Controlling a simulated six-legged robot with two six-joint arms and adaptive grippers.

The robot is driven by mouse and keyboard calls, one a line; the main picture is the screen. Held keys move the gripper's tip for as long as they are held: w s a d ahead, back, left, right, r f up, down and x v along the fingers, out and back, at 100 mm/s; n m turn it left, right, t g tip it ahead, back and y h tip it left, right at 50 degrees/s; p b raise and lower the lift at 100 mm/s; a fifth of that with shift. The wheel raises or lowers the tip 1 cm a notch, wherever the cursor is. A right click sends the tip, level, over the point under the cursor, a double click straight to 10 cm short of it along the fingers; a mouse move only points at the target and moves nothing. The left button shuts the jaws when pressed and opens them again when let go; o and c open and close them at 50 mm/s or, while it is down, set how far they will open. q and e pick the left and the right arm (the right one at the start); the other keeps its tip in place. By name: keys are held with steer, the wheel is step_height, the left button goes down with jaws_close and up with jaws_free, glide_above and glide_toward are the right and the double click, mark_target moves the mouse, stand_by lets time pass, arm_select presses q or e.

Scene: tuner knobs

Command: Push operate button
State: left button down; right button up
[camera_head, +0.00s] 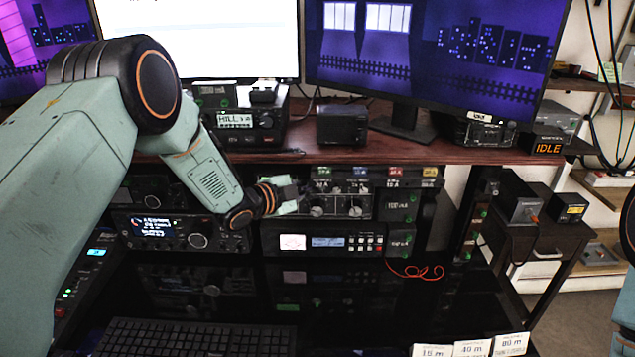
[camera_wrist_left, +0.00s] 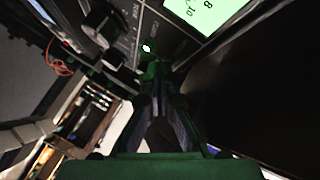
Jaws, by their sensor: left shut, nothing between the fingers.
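My left gripper (camera_head: 290,196) is in front of the left end of the knobbed tuner panel (camera_head: 345,206), under the desk shelf. Its fingers are shut and empty, and they also show in the left wrist view (camera_wrist_left: 162,82). Below the tuner, a black unit (camera_head: 325,258) has a white meter, a blue display and several small buttons (camera_head: 368,243). No operate label is readable.
Monitors (camera_head: 430,55) and a small black box (camera_head: 342,125) stand on the wooden shelf (camera_head: 440,152). A radio (camera_head: 182,232) is left of the tuner. A keyboard (camera_head: 195,338) and band cards (camera_head: 472,347) are in front. An orange sign (camera_head: 547,149) reads IDLE.

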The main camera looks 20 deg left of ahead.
stand_by(0.5)
arm_select(q)
steer(key=shift+s+d+p, duration=0.2)
steer(key=shift+s+p, duration=0.15)
steer(key=shift+s, duration=0.35)
steer(key=shift+s+d+p, duration=0.25)
steer(key=shift+s+p, duration=0.1)
steer(key=shift+s, duration=0.45)
steer(key=shift+s+d+p, duration=0.2)
steer(key=shift+s+p, duration=0.1)
steer(key=shift+s, duration=0.45)
steer(key=shift+s+d+p, duration=0.25)
steer(key=shift+s+p, duration=0.1)
steer(key=shift+s, duration=0.45)
steer(key=shift+s, duration=0.1)
